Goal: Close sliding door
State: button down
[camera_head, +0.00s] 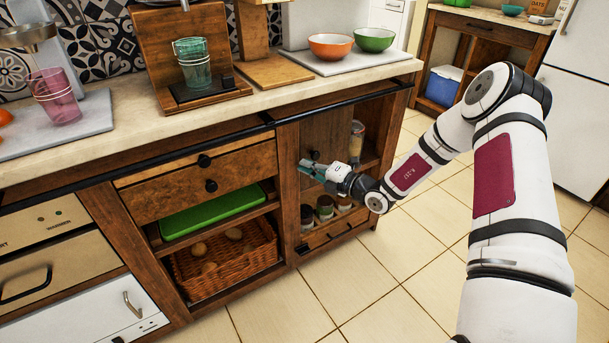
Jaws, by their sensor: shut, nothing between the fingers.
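A black rail (240,134) runs along the front of the wooden cabinet (289,185) under the counter. I cannot clearly make out which panel is the sliding door. The right section of the cabinet is at least partly open, with jars (325,207) showing on its lower shelf and a taller jar (356,140) above. A brown wooden panel (328,128) with a small black knob (315,154) shows at its upper left. My gripper (308,168) is shut and empty at this section, just below the knob. I cannot tell whether it touches wood.
Drawer fronts with black knobs (211,186) are left of my gripper, above a green tray (212,211) and a wicker basket (225,262). Bowls (330,46) and glasses (193,65) stand on the counter. The tiled floor (335,290) in front is clear.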

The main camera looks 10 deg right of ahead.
jog(key=shift+w+d+r, duration=0.1)
jog(key=shift+d, duration=0.2)
jog(key=shift+d, duration=0.1)
send_near(345, 141)
jog(key=w+a, duration=0.2)
jog(key=a, duration=0.1)
jog(key=w+a, duration=0.1)
jog(key=shift+w+a+f, duration=0.2)
jog(key=shift+a+f, duration=0.2)
jog(key=shift+w+d+r+b, duration=0.1)
jog(key=shift+d+b, duration=0.1)
jog(key=shift+d, duration=0.15)
jog(key=shift+w+d+b, duration=0.1)
jog(key=shift+d+b, duration=0.05)
jog(key=shift+d, duration=0.3)
